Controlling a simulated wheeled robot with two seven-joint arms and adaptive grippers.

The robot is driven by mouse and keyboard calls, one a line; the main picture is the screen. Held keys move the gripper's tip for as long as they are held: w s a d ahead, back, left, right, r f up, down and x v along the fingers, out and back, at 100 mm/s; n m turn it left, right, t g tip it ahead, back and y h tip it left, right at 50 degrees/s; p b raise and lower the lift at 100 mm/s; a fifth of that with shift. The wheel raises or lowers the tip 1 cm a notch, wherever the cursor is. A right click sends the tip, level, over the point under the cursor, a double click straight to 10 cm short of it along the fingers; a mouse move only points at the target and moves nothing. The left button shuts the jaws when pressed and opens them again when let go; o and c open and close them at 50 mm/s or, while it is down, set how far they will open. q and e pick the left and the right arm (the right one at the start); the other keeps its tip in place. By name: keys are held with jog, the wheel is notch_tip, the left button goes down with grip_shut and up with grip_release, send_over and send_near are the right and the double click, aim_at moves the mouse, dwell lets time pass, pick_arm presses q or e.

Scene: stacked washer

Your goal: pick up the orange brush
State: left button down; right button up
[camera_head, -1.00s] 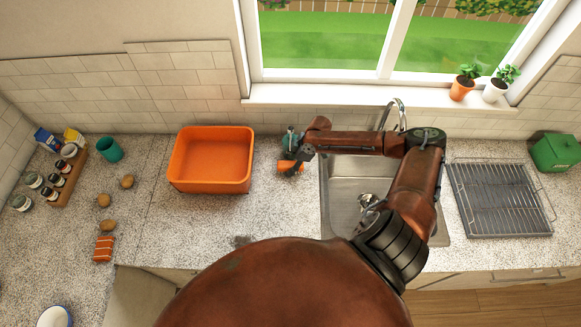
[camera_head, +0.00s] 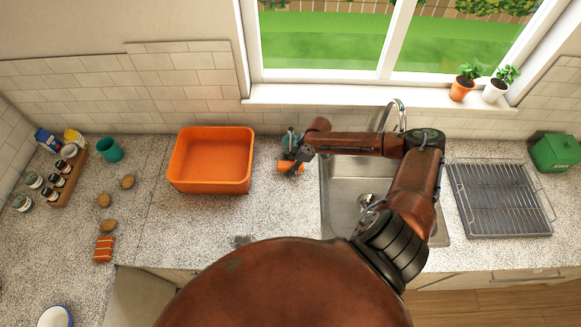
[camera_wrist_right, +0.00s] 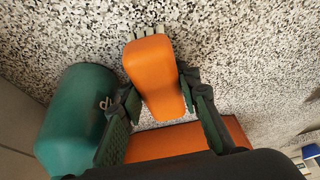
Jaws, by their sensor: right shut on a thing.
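The orange brush (camera_wrist_right: 153,73) stands out in the right wrist view, with pale bristles at its far end against the speckled counter. My right gripper (camera_wrist_right: 158,108) has one finger on each side of the brush and is shut on it. In the head view, the brush (camera_head: 285,168) is a small orange patch under my right gripper (camera_head: 291,164), left of the sink. The gripper hides part of it. I cannot tell whether the brush touches the counter. My left gripper is not in view.
A teal cylinder (camera_wrist_right: 72,125) stands close beside one finger. An orange tub (camera_head: 212,185) is left of the gripper, and the sink (camera_head: 340,205) is right of it. A wire rack (camera_head: 500,200) lies farther right. The counter in front of the tub is mostly clear.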

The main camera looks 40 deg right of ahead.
aim_at(291, 164)
jog(key=shift+r+b, duration=0.3)
jog(key=shift+r, duration=0.2)
jog(key=b+v, duration=0.1)
jog(key=v, duration=0.2)
jog(key=s+d+b, duration=0.1)
jog(key=s+d, duration=0.9)
jog(key=d, duration=0.3)
jog(key=shift+s+b, duration=0.3)
jog(key=shift+s, duration=0.05)
